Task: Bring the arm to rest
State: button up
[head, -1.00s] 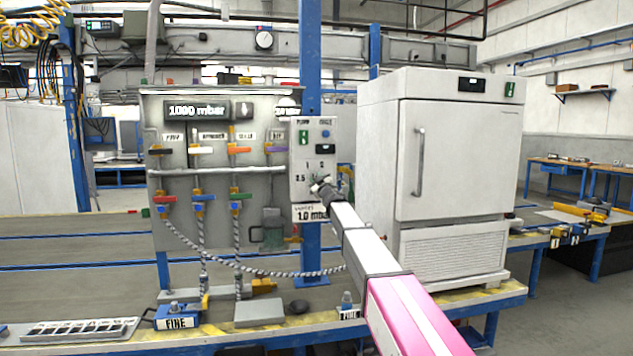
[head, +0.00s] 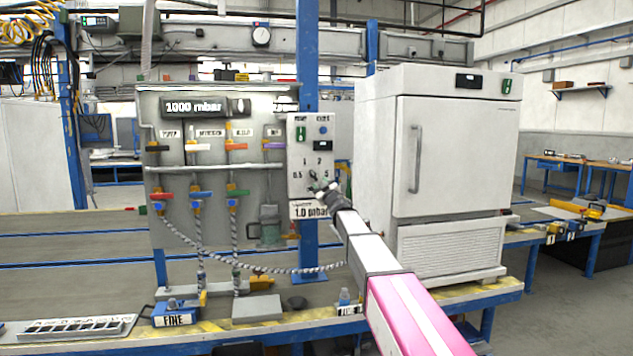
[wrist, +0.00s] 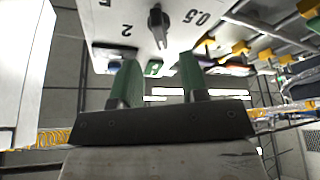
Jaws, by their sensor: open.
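My gripper (head: 325,189) is at the end of my pink and grey arm, in front of the lower part of the small control box (head: 306,150). In the wrist view my gripper (wrist: 157,82) shows two green fingers, apart with nothing between them. Beyond the fingertips is the white face of the control box (wrist: 205,45) with a black rotary knob (wrist: 158,22) and the marks 0.5 and 2. The knob stands clear of the fingers in that view. In the head view the fingertips are small and partly cover the box's lower face.
A grey valve panel (head: 185,235) with coloured handles stands left of my gripper. A large white oven-like cabinet (head: 455,150) stands close on the right. A blue post (head: 308,60) rises behind the box. A blue FINE block (head: 176,315) and a tray (head: 75,328) lie on the bench.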

jog(key=v, duration=0.3)
jog(key=s+d+f+m+g+h, duration=0.2)
jog(key=s+d+f+m+h, duration=0.15)
jog(key=d+f, duration=0.45)
jog(key=s+d+f+m+g+h, duration=0.3)
jog(key=s+d+f+h, duration=0.15)
jog(key=f, duration=0.75)
jog(key=s+d+f+m+g+h, duration=0.25)
jog(key=s+d+f, duration=0.3)
jog(key=f, duration=0.45)
jog(key=s+d+f+m+g, duration=0.1)
jog(key=s+d+f+g, duration=0.2)
jog(key=s, duration=1.2)
jog(key=s+d+f+m+g, duration=0.2)
jog(key=s+f+g, duration=0.6)
jog(key=s+f, duration=0.7)
jog(key=shift+d+g, duration=0.35)
jog(key=shift+d, duration=0.3)
